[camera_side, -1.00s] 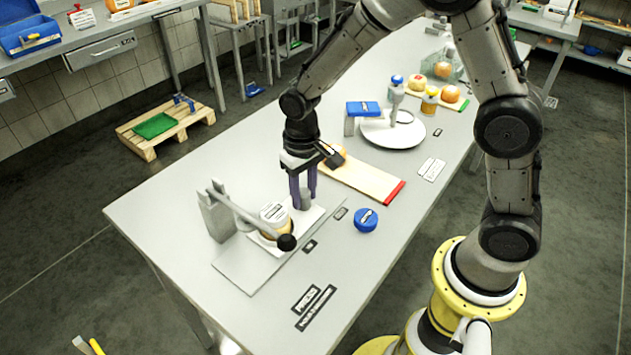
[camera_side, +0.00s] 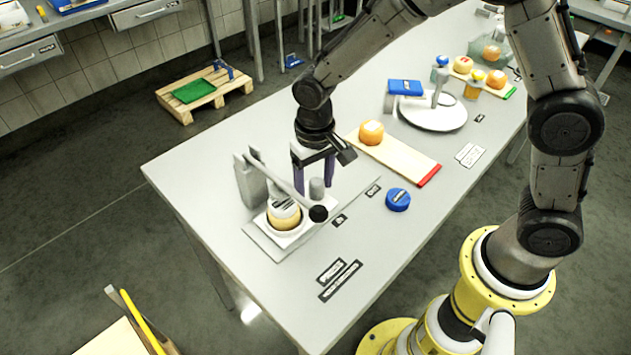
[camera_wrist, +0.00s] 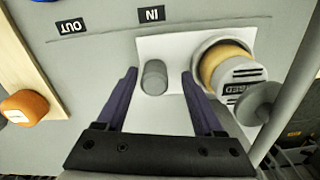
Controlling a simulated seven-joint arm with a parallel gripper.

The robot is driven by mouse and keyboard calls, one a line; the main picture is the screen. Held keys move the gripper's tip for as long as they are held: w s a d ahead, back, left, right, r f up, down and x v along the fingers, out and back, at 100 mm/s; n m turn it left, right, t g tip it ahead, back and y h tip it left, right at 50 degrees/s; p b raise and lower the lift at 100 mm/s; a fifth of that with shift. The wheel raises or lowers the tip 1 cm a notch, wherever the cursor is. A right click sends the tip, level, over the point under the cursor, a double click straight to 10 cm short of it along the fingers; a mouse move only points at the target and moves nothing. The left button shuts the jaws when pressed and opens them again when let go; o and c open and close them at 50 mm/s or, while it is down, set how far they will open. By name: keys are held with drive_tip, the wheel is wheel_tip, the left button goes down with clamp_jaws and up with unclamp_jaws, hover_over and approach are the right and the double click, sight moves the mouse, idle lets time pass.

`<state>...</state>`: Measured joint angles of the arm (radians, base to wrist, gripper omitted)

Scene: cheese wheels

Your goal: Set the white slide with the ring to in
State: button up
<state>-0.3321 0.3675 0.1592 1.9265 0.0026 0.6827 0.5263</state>
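The white slide (camera_wrist: 181,111) lies flat on a grey base plate and shows in the side view (camera_side: 268,232). Its ring (camera_wrist: 203,46) holds an orange cheese wheel (camera_wrist: 217,64) with a white labelled piece on top, also seen in the side view. A grey upright peg (camera_wrist: 154,77) stands on the slide beside the IN label (camera_wrist: 151,14). The OUT label (camera_wrist: 70,26) is farther left. My gripper (camera_wrist: 159,72) is open, one purple finger on each side of the peg, with visible gaps. It is low over the slide in the side view (camera_side: 314,190).
A press lever with a black knob (camera_side: 318,213) reaches over the slide beside a grey post (camera_side: 250,180). A blue round lid (camera_side: 398,199) and a red-ended board (camera_side: 408,160) with an orange cheese wheel (camera_side: 371,132) are nearby. The front table area is mostly clear.

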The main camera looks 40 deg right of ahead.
wheel_tip(320, 180, up, 14)
idle(0.6)
drive_tip(key=shift+d+f, duration=0.1)
drive_tip(key=s+d+r+m+t, duration=0.1)
drive_tip(key=s+d+r+t, duration=0.3)
drive_tip(key=s+d+r, duration=0.5)
drive_tip(key=s+d+f+n, duration=0.1)
drive_tip(key=s+f, duration=0.1)
drive_tip(key=s, duration=0.3)
drive_tip(key=s+d+f+n+t, duration=0.1)
drive_tip(key=s+d+f+n, duration=0.1)
drive_tip(key=s, duration=0.4)
drive_tip(key=shift+s+d+f+t, duration=0.3)
drive_tip(key=shift+f, duration=0.1)
